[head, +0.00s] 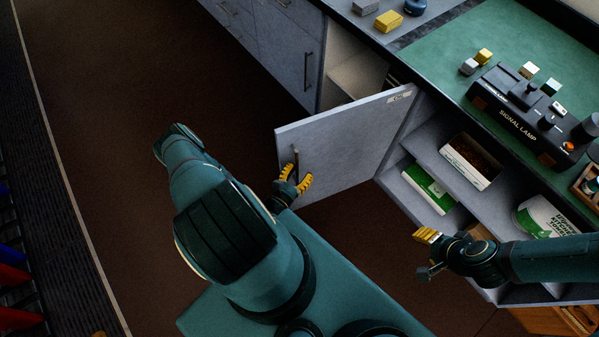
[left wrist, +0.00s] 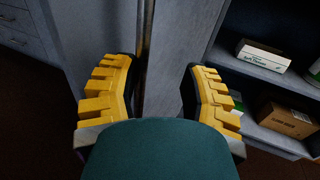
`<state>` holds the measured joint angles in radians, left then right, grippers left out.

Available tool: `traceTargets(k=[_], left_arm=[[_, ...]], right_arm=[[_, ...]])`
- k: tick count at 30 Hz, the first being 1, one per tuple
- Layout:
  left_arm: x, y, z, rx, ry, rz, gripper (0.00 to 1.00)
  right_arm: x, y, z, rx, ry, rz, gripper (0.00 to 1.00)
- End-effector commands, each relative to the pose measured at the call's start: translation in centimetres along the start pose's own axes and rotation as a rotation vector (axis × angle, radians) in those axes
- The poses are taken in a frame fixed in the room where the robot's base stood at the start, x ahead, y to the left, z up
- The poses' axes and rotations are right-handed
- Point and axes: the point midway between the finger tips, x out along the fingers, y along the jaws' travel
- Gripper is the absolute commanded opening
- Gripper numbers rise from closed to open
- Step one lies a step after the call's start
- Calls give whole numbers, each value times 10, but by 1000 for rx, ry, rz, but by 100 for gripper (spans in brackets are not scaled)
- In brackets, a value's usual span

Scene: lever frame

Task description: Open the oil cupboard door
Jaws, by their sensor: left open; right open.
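The oil cupboard door (head: 345,145) stands swung well out from the cabinet, with a small label near its hinge-side top corner. Its dark vertical bar handle (head: 296,163) is near the free edge. My left gripper (head: 296,181) is open at the lower part of the handle. In the left wrist view its yellow fingers (left wrist: 158,95) are spread, with the door (left wrist: 167,60) and the thin handle (left wrist: 145,35) beyond and between them. I cannot tell whether they touch. My right gripper (head: 428,237) is open and empty, in front of the open shelves.
The shelves hold a white-and-brown box (head: 470,160), a green-and-white box (head: 429,188) and other goods. A signal lamp (head: 525,112) and small blocks stand on the green counter (head: 440,70). Grey drawers (head: 285,45) lie beyond the door.

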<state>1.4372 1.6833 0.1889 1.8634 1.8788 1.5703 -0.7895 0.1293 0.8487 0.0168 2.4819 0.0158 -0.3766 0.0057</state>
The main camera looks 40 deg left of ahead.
Motion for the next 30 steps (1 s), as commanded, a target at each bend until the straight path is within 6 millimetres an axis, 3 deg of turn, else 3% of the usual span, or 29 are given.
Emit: traceTargets(k=[13, 17, 30], left_arm=[[1, -2, 1, -3, -2, -4, 41], [-7, -2, 0, -3, -1, -3, 41], [-89, -1, 0, -3, 1, -2, 41]], right_arm=[[0, 0, 0, 0, 0, 0, 47], [0, 0, 0, 0, 0, 0, 47], [0, 0, 0, 0, 0, 0, 47]])
